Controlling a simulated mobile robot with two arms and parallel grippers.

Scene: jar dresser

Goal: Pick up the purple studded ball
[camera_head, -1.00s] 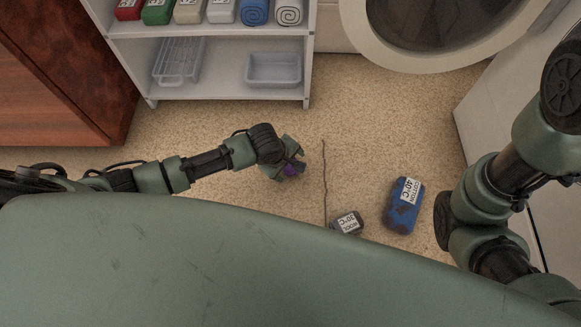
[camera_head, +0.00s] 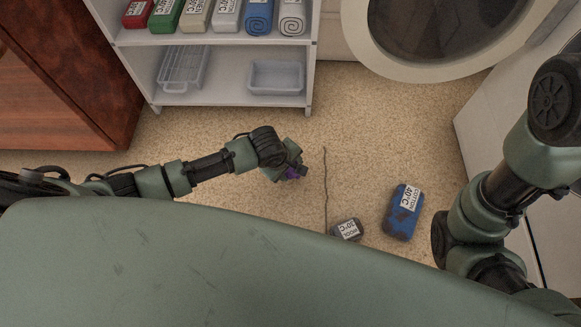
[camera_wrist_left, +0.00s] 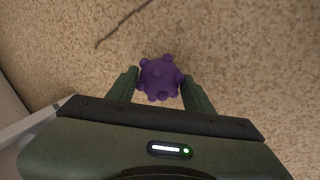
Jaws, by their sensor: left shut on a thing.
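The purple studded ball (camera_wrist_left: 160,78) sits between the two fingers of my left gripper (camera_wrist_left: 162,88) in the left wrist view. The fingers are shut on it, one on each side. In the head view, my left gripper (camera_head: 297,171) is over the speckled floor, and only a small purple patch of the ball (camera_head: 292,174) shows, the rest hidden by the gripper. I cannot tell whether the ball touches the floor. My right arm shows at the right of the head view, but its gripper is not visible.
A blue bundle labelled cotton (camera_head: 402,212) and a grey bundle labelled wool (camera_head: 346,230) lie on the floor to the right. A thin brown cord (camera_head: 325,185) lies near my left gripper. A white shelf (camera_head: 225,100), a wooden cabinet (camera_head: 60,80) and a washing machine (camera_head: 440,75) stand behind.

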